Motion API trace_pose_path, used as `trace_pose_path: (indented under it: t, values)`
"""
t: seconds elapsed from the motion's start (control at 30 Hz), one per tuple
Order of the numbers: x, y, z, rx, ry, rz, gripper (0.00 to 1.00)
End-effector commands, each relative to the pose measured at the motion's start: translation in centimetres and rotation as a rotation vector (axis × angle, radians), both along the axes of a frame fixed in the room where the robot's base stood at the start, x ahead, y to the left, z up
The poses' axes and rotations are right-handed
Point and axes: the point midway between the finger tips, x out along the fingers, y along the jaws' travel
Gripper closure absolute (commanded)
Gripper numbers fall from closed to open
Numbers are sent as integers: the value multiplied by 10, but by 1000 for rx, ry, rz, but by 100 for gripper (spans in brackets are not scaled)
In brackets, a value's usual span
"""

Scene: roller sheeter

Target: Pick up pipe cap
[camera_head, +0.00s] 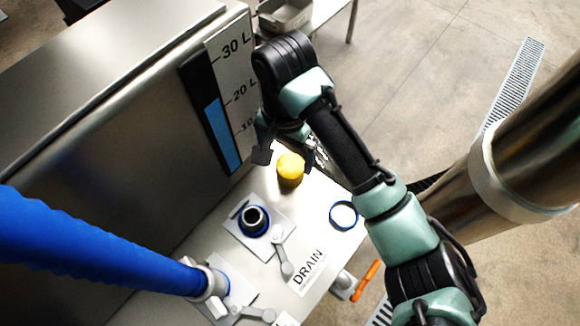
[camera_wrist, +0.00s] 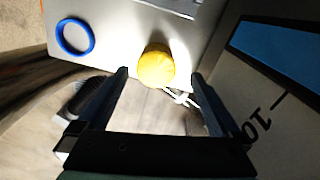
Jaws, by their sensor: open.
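The pipe cap appears to be the yellow round piece (camera_head: 291,168) on the steel ledge, near its far edge. It also shows in the wrist view (camera_wrist: 157,67), ahead of and between the two fingers. My gripper (camera_head: 288,158) is open and empty in the head view, with its fingers just above and to either side of the yellow cap. In the wrist view my gripper (camera_wrist: 160,75) has both fingers spread wide, and the cap is apart from them. Whether the fingertips reach down to the cap's height is hard to tell.
A blue ring (camera_head: 343,215) lies right of the cap. An open blue-collared pipe port (camera_head: 254,220) with a grey lever (camera_head: 283,258) stands nearer. The tank wall with a level gauge (camera_head: 222,105) rises close on the left. A thick blue hose (camera_head: 100,245) crosses the lower left.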

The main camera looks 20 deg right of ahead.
Motion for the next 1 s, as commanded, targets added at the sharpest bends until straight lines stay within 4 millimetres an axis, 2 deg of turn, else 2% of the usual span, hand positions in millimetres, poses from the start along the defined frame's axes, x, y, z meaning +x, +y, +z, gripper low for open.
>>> trace_pose_path:
  t: [0.4, 0.67, 1.0]
  values:
    - [-3, -7, -49, -1, 1, -2, 0]
    - [-2, -6, -52, 0, 0, -2, 0]
    - [-2, -6, -52, 0, 0, -1, 59]
